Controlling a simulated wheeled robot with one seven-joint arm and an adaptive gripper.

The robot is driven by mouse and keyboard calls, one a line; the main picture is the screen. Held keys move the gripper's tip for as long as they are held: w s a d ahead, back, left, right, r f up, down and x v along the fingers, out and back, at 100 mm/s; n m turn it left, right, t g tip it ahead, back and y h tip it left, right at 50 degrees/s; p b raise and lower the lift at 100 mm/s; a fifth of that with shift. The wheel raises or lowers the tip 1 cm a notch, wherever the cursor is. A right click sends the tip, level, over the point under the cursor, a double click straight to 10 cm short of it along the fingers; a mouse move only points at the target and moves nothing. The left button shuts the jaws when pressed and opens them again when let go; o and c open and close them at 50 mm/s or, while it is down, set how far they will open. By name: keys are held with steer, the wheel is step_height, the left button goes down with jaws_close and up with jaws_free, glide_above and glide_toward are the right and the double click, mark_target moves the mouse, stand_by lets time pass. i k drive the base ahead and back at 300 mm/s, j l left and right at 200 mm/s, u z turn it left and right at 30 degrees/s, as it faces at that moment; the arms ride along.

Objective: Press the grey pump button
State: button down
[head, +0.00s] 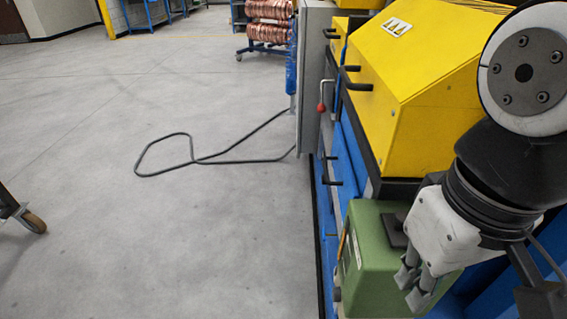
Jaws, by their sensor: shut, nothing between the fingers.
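My gripper (414,285) is at the lower right of the head view, pointing down, with its fingertips in front of or over a green housing (370,282). The gripper is shut with nothing in it. A dark grey flat piece (394,231) shows on top of the green housing, just left of the gripper body. I cannot tell whether this piece is the pump button. No other grey button stands out. The gripper covers the right part of the housing, and I cannot tell whether the fingertips touch it.
A yellow machine cover (415,85) with black handles rises behind the housing. A red-knobbed lever (321,107) sticks out beside a grey cabinet (312,75). A black cable (190,160) loops on the open floor at left. Copper coils (268,32) stand on a far rack.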

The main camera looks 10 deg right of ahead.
mark_target(335, 292)
steer(key=k+u, duration=0.25)
steer(key=u, duration=0.15)
steer(key=k+j+u, duration=0.45)
steer(key=u, duration=0.3)
steer(key=k, duration=0.05)
